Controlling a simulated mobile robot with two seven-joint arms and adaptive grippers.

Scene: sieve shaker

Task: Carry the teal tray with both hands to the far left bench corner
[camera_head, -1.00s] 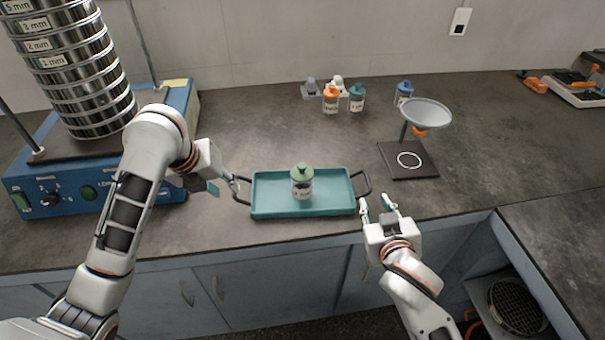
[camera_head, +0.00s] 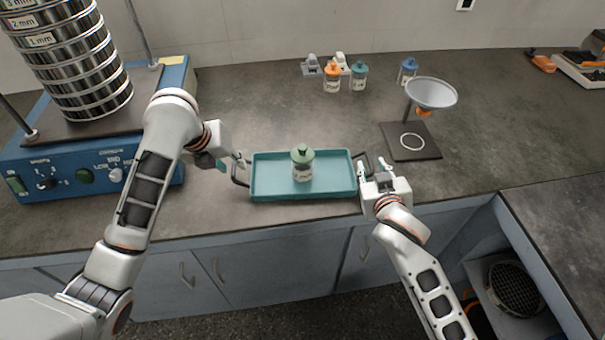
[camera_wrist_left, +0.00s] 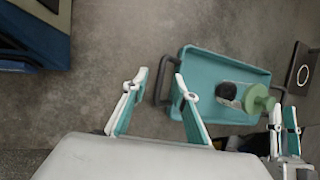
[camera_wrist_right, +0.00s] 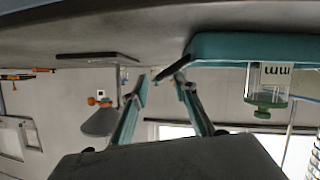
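The teal tray (camera_head: 335,178) lies flat on the bench near its front edge, with a dark handle at each end. A green-lidded jar (camera_head: 302,164) stands upright in it. My left gripper (camera_head: 233,162) is open at the tray's left handle. In the left wrist view its fingers (camera_wrist_left: 160,76) are apart, with the handle (camera_wrist_left: 172,88) close to one fingertip. My right gripper (camera_head: 373,167) is open at the right handle. In the right wrist view the handle (camera_wrist_right: 172,68) is near the spread fingertips (camera_wrist_right: 160,78). Contact with either handle is unclear.
A blue sieve shaker (camera_head: 90,165) with a sieve stack (camera_head: 75,60) fills the far left bench area. Several small jars (camera_head: 332,78) stand behind the tray. A funnel stand (camera_head: 410,142) is at right. Bench between the tray and jars is clear.

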